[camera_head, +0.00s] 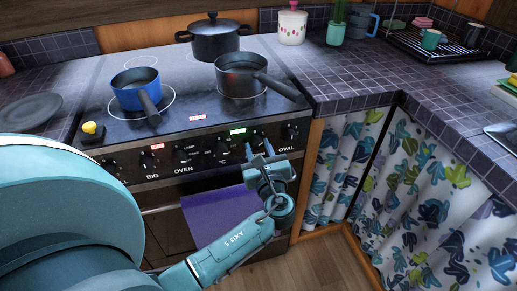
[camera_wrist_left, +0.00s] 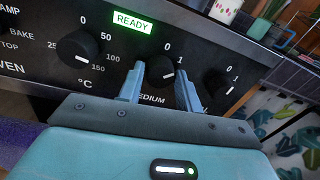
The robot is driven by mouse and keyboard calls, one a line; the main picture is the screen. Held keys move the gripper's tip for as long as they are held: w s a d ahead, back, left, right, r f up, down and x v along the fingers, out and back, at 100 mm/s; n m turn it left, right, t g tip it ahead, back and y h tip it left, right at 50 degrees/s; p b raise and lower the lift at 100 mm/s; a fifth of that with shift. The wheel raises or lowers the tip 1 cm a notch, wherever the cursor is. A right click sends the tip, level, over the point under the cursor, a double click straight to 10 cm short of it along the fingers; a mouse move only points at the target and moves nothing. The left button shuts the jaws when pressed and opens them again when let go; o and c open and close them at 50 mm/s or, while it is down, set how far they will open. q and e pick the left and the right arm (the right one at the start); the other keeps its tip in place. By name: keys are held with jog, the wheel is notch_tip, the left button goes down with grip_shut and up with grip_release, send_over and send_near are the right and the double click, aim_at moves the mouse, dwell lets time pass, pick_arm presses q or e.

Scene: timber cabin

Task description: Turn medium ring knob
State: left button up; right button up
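The medium ring knob is a black round knob on the stove's front panel, with MEDIUM printed below it in the left wrist view. There the knob (camera_wrist_left: 159,71) has a pale mark on its face and the numbers 0 and 1 above and to its right. My left gripper (camera_wrist_left: 161,77) has one blue finger on each side of the knob, with small gaps visible; contact cannot be told. In the head view my left gripper (camera_head: 259,154) is at the panel, right of the middle, its tips at the knob (camera_head: 257,139). My right gripper is not in view.
A temperature knob (camera_wrist_left: 78,49) is left of the fingers, and another 0–1 knob (camera_wrist_left: 218,87) is close on the right. A blue pan (camera_head: 133,78), a dark saucepan (camera_head: 240,80) and a black pot (camera_head: 214,42) stand on the hob. A purple cloth (camera_head: 215,207) hangs below.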

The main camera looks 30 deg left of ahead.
pick_arm(q)
jog(key=c, duration=0.5)
